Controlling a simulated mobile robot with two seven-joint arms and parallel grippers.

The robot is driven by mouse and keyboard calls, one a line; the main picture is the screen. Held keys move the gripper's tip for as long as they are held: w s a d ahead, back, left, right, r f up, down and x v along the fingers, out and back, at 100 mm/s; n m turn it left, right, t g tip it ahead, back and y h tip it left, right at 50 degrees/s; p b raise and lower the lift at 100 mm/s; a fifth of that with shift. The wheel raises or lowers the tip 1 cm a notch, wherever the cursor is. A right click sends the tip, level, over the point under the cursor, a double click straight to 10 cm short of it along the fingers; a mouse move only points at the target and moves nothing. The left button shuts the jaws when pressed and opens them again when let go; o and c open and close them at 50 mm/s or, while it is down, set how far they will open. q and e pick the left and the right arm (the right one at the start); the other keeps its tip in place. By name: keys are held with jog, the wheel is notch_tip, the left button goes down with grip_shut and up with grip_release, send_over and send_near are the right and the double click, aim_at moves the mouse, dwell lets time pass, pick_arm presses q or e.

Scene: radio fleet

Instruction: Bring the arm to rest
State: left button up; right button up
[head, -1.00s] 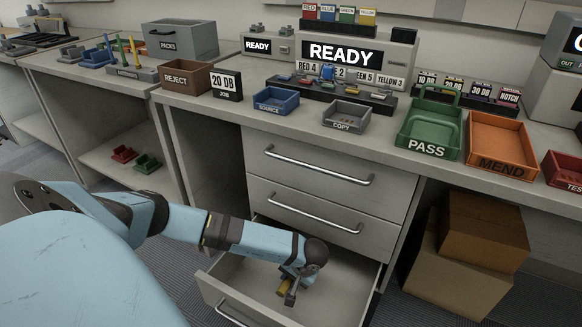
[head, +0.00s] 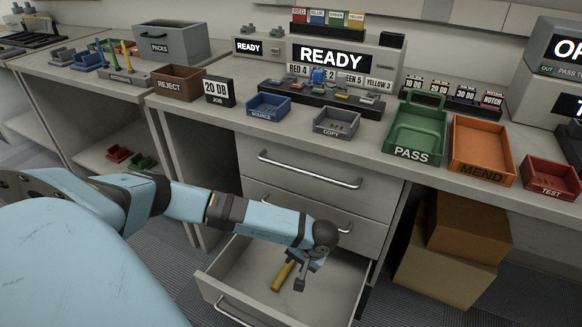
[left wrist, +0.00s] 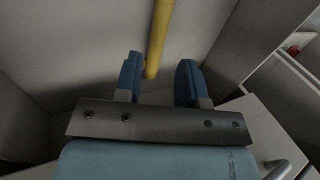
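My left gripper (head: 302,284) hangs over the open bottom drawer (head: 345,290), at the end of my blue left arm. A yellow rod-shaped thing (head: 283,275) lies in the drawer just left of the gripper. In the left wrist view the two blue fingers of the gripper (left wrist: 160,82) stand apart. The yellow rod (left wrist: 160,35) shows beyond them, nearer the left finger, and its near end lies past the gap. The gripper appears empty. My right gripper is not in view.
The two upper drawers (head: 305,170) are shut. Cardboard boxes (head: 465,235) stand under the desk at right. On the desk are a reject bin (head: 180,83), source tray (head: 268,105), copy tray (head: 337,123), green pass tray (head: 413,140) and orange mend tray (head: 481,150).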

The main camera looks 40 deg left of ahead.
pick_arm(q)
jog(key=shift+v, duration=1.1)
